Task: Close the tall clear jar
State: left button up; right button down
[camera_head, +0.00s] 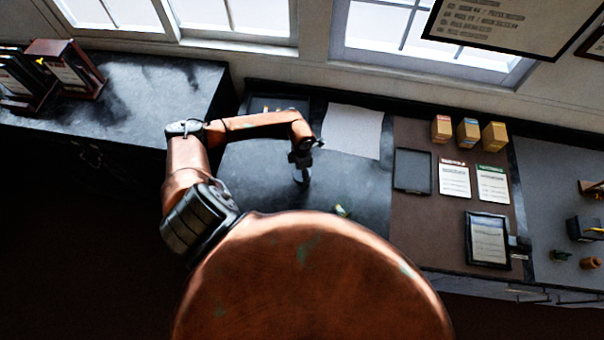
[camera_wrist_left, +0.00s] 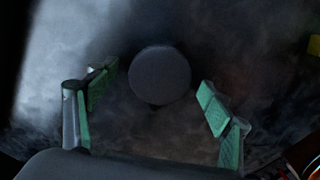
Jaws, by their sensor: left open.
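My left gripper (camera_head: 300,163) reaches down over the dark counter in the head view. In the left wrist view its green-padded fingers (camera_wrist_left: 155,84) are open and spread wide. A dark round disc (camera_wrist_left: 160,73) shows between the fingertips, apart from both pads. It looks like a lid seen from above; I cannot tell whether it lies on the counter or sits on something. No tall clear jar can be made out in either view. My right gripper is not in view.
A white sheet (camera_head: 352,131) lies right of the gripper. A small green-and-yellow thing (camera_head: 342,210) is at the counter's front. Binders (camera_head: 65,68) stand at far left.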

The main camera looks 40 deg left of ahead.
pick_arm(q)
jog(key=shift+c, duration=0.4)
jog(key=c, duration=0.9)
jog(key=shift+w+r, duration=0.1)
jog(key=shift+r+b, duration=0.4)
jog(key=shift+r, duration=0.05)
jog(key=shift+s+r+b, duration=0.2)
jog(key=shift+r+b, duration=0.5)
jog(key=shift+r, duration=0.5)
jog(key=s+d+r+b, duration=0.1)
jog(key=s+d+r, duration=0.1)
jog(key=s+r, duration=0.1)
jog(key=s+d+r+b, duration=0.2)
jog(key=s+r, duration=0.1)
jog(key=s, duration=0.2)
jog(key=s+d+r+b, duration=0.1)
jog(key=s+d+r, duration=0.1)
jog(key=s+r, duration=0.1)
jog(key=shift+s+d+r, duration=0.25)
jog(key=shift+s+r, duration=0.05)
jog(key=shift+s, duration=0.25)
